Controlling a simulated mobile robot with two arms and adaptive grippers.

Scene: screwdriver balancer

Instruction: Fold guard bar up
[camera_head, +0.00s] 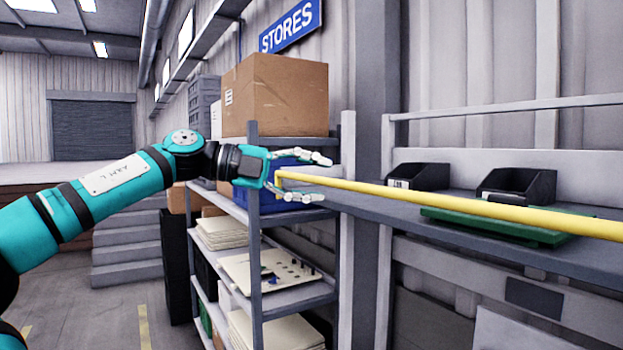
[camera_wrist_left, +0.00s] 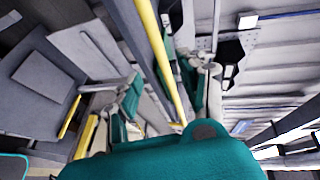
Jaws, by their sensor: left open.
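The yellow guard bar (camera_head: 450,202) runs level across the head view, from its free end near my left gripper to the right edge. It crosses in front of the workbench. My left gripper (camera_head: 318,177) is open at the bar's left end, with one finger above the bar and one below. In the left wrist view the bar (camera_wrist_left: 163,62) runs between the two spread fingers. I cannot tell whether either finger touches it. The bar's hinge end is out of the head view. My right gripper is in neither view.
A grey workbench (camera_head: 385,207) behind the bar carries two black bins (camera_head: 517,184) and a green mat (camera_head: 480,224). A shelf rack (camera_head: 254,280) with a cardboard box (camera_head: 275,95) on top stands behind my left gripper. Open floor lies at the lower left.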

